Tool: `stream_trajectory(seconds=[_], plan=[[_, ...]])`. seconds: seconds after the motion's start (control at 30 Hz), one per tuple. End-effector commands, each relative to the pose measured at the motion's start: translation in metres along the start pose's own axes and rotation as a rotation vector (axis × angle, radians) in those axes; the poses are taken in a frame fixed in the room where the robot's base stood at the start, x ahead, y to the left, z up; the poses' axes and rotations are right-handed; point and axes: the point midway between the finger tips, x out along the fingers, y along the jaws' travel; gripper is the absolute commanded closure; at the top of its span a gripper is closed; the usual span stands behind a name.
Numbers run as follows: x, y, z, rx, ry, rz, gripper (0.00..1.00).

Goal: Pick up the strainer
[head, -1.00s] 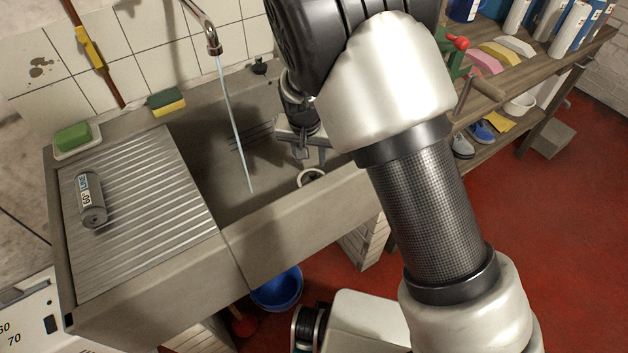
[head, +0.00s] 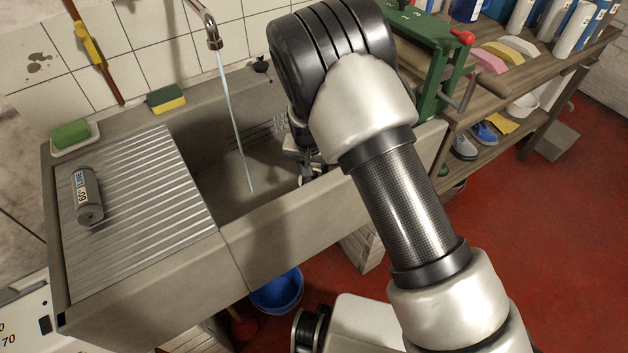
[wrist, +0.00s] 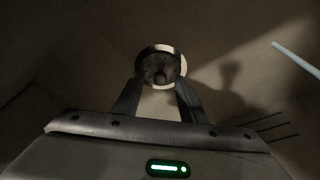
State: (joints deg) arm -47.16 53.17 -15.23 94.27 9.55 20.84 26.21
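The strainer (wrist: 161,67) is a small round piece with a pale rim and a darker centre with a knob. In the wrist view it lies on the dim sink floor, just beyond my fingertips. My gripper (wrist: 159,86) is open, with one finger on each side of the strainer's near edge. Nothing is held between the fingers. I cannot tell whether the fingertips touch the rim. In the head view my gripper is down inside the sink (head: 290,210), mostly hidden by my arm, and the strainer is not clearly visible there.
A thin water stream (head: 236,120) falls from the tap (head: 212,38) to the left of my gripper. The sink's front wall stands close to my arm. A grey can (head: 87,196) lies on the drainboard (head: 150,210). A green press (head: 432,70) stands at right.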

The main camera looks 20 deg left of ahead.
Motion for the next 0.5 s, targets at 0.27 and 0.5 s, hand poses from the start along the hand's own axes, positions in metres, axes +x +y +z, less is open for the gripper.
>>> stream_trajectory(seconds=[0.27,0.5], plan=[[-0.0002,0.0002,0.0002,0.000,0.000,0.000,0.99],[-0.0003,0.0001,0.0002,0.000,0.000,0.000,1.00]])
